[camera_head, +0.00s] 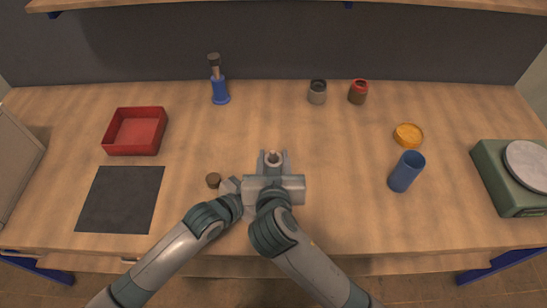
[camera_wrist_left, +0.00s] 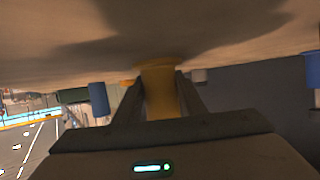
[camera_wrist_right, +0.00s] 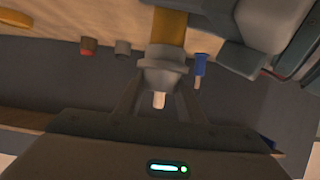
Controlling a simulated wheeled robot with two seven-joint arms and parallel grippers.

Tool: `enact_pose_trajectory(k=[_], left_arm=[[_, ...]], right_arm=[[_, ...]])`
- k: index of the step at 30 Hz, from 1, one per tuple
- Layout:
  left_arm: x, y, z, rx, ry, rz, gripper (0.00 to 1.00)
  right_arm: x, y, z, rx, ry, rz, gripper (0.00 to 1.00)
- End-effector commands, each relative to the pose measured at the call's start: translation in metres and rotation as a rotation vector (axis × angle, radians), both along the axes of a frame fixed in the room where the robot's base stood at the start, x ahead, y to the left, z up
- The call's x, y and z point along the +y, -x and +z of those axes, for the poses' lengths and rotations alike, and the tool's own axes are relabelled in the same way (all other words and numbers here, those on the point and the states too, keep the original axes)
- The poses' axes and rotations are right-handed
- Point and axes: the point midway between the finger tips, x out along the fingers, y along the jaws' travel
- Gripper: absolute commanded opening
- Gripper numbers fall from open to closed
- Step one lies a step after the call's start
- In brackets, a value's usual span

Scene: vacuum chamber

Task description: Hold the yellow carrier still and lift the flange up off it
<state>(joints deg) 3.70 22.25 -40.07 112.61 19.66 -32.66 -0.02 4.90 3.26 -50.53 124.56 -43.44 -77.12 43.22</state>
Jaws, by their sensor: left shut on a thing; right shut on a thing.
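The yellow carrier (camera_wrist_left: 161,92) stands between the fingers of my left gripper (camera_wrist_left: 160,82), which is shut on it. In the right wrist view the carrier (camera_wrist_right: 169,27) shows as a yellow column directly against the grey flange (camera_wrist_right: 162,62). In the head view my right gripper (camera_head: 273,164) is above the table's middle and hides the carrier. My left gripper (camera_head: 233,187) comes in low from the left, its fingertips hidden. I cannot tell whether any gap separates flange and carrier.
A red tray (camera_head: 134,152) and dark mat (camera_head: 120,199) are left. A blue cup (camera_head: 405,172), orange dish (camera_head: 408,134) and scale (camera_head: 500,185) are right.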

Motion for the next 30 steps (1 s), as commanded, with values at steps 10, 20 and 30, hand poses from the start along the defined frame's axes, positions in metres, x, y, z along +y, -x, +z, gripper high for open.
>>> enact_pose_trajectory(k=[10, 20, 30], left_arm=[[0.001, -0.001, -0.001, 0.001, -0.002, 0.002, 0.16], [0.001, -0.001, -0.001, 0.001, -0.002, 0.002, 0.16], [0.001, -0.001, -0.001, 0.001, -0.002, 0.003, 0.16]], right_arm=[[0.000, 0.001, 0.011, 0.004, -0.001, 0.000, 0.09], [0.000, 0.001, 0.027, 0.003, -0.001, -0.002, 0.09], [0.000, 0.001, 0.045, 0.002, -0.002, -0.001, 0.09]])
